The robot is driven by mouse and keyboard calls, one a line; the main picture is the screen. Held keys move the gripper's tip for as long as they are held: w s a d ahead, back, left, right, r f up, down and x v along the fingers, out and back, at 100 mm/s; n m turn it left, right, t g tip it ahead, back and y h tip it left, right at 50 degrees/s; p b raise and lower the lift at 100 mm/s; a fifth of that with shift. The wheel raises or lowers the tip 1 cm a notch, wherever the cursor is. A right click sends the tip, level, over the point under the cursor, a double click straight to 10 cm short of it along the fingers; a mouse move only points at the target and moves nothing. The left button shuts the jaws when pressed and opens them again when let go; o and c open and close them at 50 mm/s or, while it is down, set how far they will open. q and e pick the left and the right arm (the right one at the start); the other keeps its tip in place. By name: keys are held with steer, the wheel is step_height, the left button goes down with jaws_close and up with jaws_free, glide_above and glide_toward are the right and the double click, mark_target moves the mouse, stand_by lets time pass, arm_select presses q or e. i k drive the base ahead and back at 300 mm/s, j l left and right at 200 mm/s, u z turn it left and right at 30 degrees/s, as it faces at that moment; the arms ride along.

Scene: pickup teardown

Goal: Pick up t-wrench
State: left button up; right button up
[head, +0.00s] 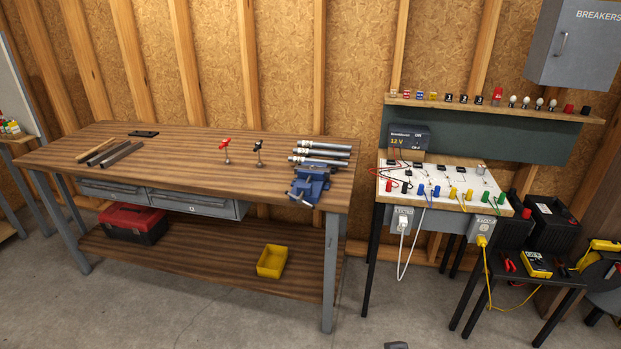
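Two small upright tools with thin stems and crosswise tops stand on the wooden workbench (180,170). One has a red top (225,143) and the other a black top (259,147). Either could be a T-wrench, but they are too small to tell for sure. They stand apart from each other, left of the blue vise (309,184).
Metal tubes (325,146) lie behind the vise. Bars (105,153) and a flat black object (144,133) lie at the bench's left. A red toolbox (133,222) and yellow bin (272,261) sit on the lower shelf. An electrical test table (450,167) stands right.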

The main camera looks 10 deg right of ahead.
mark_target(224, 145)
steer(key=z, duration=0.2)
steer(key=k+l, duration=0.15)
steer(key=k, duration=0.15)
steer(key=k+l+u, duration=0.1)
steer(key=i+l, duration=0.1)
steer(key=i, duration=0.75)
steer(key=i+j+z, duration=0.25)
steer(key=i+j, duration=0.15)
steer(key=j, duration=0.2)
steer(key=i+j+z, duration=0.1)
steer(key=j, duration=0.25)
steer(key=i+j+z, duration=0.25)
steer(key=j, duration=0.45)
steer(key=i+j+z, duration=0.15)
steer(key=j, duration=0.25)
steer(key=i, duration=0.1)
